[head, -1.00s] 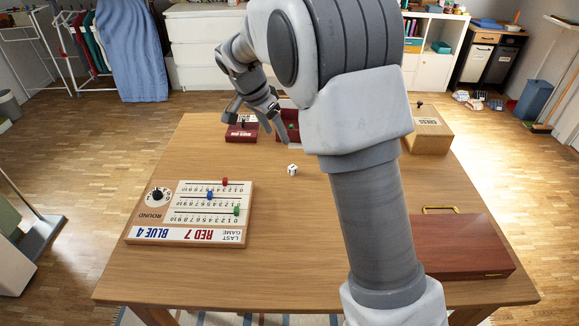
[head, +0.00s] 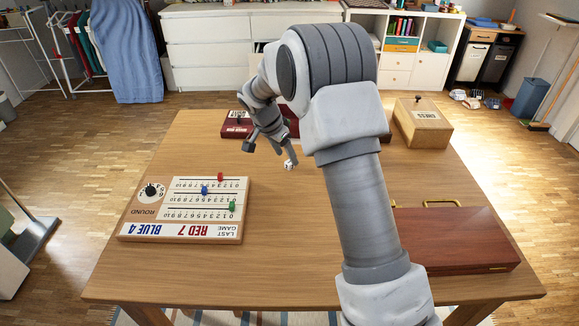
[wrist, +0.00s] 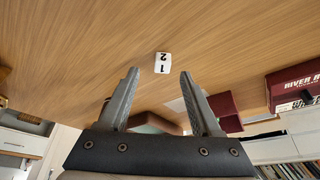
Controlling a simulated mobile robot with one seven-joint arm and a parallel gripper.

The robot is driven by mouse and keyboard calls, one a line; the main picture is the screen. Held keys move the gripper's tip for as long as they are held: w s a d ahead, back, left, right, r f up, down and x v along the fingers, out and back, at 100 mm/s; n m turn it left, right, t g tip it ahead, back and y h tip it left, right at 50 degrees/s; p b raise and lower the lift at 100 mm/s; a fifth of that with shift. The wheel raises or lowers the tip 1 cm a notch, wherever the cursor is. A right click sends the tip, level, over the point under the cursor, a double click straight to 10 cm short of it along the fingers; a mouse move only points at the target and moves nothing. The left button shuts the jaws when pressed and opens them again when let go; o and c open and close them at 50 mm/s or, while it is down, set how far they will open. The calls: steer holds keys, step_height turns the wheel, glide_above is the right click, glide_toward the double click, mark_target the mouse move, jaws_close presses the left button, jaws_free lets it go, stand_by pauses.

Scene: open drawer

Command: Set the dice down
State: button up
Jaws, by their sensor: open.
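A small white die (head: 289,165) rests on the wooden table, beside my gripper (head: 270,151). From the head view I cannot tell exactly how high the fingertips are above the table.
A scoreboard (head: 238,190) lies at the left of the table. Dark red boxes (head: 236,130) stand behind my gripper, partly hidden by my arm. A wooden chess box (head: 422,123) stands back right; a reddish case (head: 455,240) lies front right. The table's middle is clear.

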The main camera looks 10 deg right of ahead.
mark_target(289, 162)
steer(key=x, duration=0.3)
steer(key=shift+w+f+b, duration=0.25)
steer(key=shift+f+b, duration=0.1)
jaws_close()
